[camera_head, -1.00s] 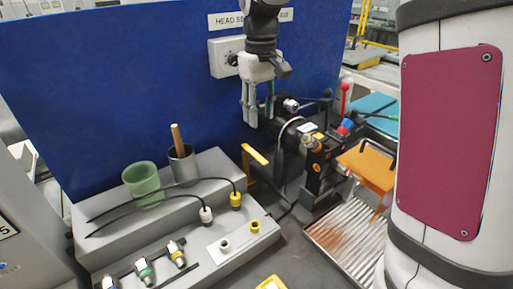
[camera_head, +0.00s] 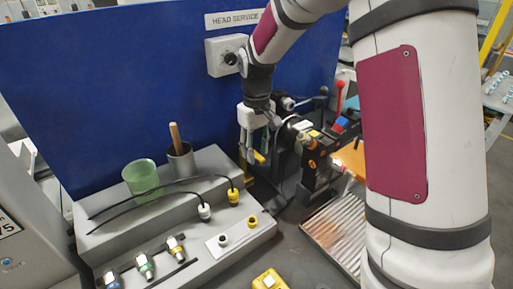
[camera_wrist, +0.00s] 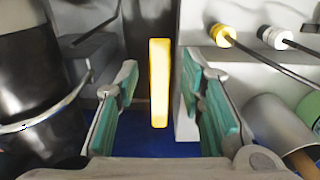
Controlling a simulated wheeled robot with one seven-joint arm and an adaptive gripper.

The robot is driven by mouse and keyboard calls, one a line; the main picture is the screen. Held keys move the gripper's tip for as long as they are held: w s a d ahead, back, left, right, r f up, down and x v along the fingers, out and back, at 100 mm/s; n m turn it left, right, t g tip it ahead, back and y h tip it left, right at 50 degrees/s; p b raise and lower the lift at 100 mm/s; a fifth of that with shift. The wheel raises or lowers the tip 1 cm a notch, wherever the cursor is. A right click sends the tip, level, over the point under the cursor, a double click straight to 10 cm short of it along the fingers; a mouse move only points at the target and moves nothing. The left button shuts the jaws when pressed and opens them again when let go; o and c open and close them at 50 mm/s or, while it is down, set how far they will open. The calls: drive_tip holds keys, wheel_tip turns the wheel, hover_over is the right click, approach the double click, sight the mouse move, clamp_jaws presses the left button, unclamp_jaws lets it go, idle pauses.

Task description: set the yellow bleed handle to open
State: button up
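The yellow bleed handle (camera_wrist: 159,83) is a straight yellow bar. In the wrist view it stands lengthwise between my gripper's two green-padded fingers, with a visible gap on each side. My gripper (camera_wrist: 161,88) is open and holds nothing. In the head view my gripper (camera_head: 257,153) points down in front of the blue panel, and its fingers partly hide the handle (camera_head: 259,157). I cannot tell from these views how far the fingertips are above or below the handle.
The grey stepped bench (camera_head: 215,160) with a green cup (camera_head: 141,177), a dark cup (camera_head: 181,162) and cabled connectors is left of my gripper. Dark machinery with a red-knobbed lever (camera_head: 340,87) is close on the right. A ribbed metal tray (camera_head: 335,232) lies lower right.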

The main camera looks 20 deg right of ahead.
drive_tip(key=shift+c, duration=0.2)
clamp_jaws()
